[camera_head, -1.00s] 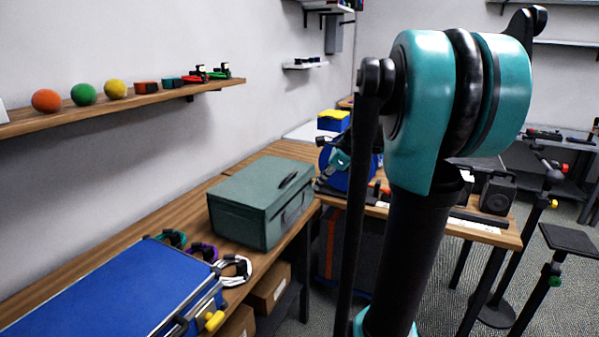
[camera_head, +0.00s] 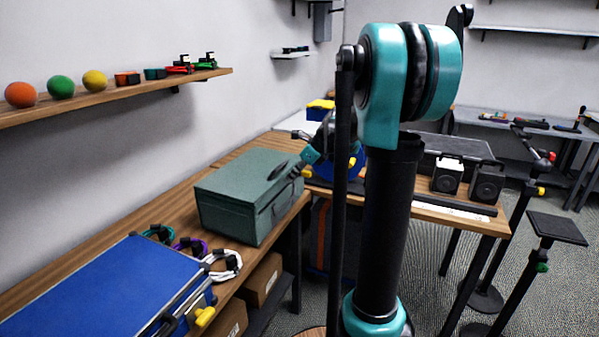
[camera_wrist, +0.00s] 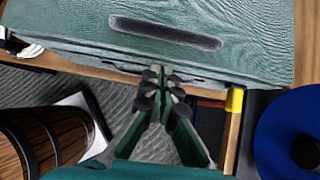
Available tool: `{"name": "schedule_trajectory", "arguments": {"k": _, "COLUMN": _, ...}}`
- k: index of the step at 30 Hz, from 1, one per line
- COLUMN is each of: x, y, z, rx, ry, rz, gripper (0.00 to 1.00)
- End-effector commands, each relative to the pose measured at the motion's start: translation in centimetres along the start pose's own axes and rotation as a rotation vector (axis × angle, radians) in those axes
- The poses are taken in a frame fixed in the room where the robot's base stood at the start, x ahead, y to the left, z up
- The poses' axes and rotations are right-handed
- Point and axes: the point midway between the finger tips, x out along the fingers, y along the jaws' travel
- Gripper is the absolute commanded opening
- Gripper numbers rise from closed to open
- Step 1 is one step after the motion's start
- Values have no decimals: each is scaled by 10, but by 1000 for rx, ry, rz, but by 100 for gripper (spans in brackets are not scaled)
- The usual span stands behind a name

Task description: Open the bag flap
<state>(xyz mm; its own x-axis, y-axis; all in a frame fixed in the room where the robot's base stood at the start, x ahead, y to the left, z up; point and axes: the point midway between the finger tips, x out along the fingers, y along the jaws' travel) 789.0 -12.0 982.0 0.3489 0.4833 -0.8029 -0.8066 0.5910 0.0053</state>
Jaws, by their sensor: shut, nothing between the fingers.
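The bag (camera_head: 235,205) is a grey-green box-shaped case on the wooden bench, with a dark handle (camera_head: 278,171) on top. Its top flap lies flat and closed. In the wrist view the bag's top (camera_wrist: 70,22) fills the upper part, with the dark handle strip (camera_wrist: 165,33) across it. My gripper (camera_wrist: 162,72) is shut and empty, its fingertips at the bag's front top edge. I cannot tell whether they touch it. In the head view my gripper (camera_head: 297,171) is small and partly blurred against the bag's right side.
A blue case (camera_head: 100,290) and coiled cables (camera_head: 222,264) lie left of the bag on the bench. A blue spool (camera_wrist: 290,130) stands to the right in the wrist view. A shelf (camera_head: 130,97) with balls and small items runs along the wall.

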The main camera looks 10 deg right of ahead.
Motion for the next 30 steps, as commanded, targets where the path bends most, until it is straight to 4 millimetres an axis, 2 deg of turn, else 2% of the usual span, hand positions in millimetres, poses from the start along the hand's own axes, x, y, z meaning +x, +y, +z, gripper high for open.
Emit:
{"name": "schedule_trajectory", "arguments": {"k": 3, "x": -6, "y": 1, "z": 14, "rx": -1, "ry": 0, "rz": 2, "gripper": 0}}
{"name": "schedule_trajectory", "arguments": {"k": 9, "x": -10, "y": 1, "z": 28, "rx": -1, "ry": 1, "rz": 1, "gripper": 0}}
{"name": "schedule_trajectory", "arguments": {"k": 23, "x": -12, "y": 1, "z": 30, "rx": -1, "ry": 4, "rz": 1, "gripper": 0}}
{"name": "schedule_trajectory", "arguments": {"k": 30, "x": -22, "y": 1, "z": 43, "rx": -2, "ry": 62, "rz": 1, "gripper": 0}}
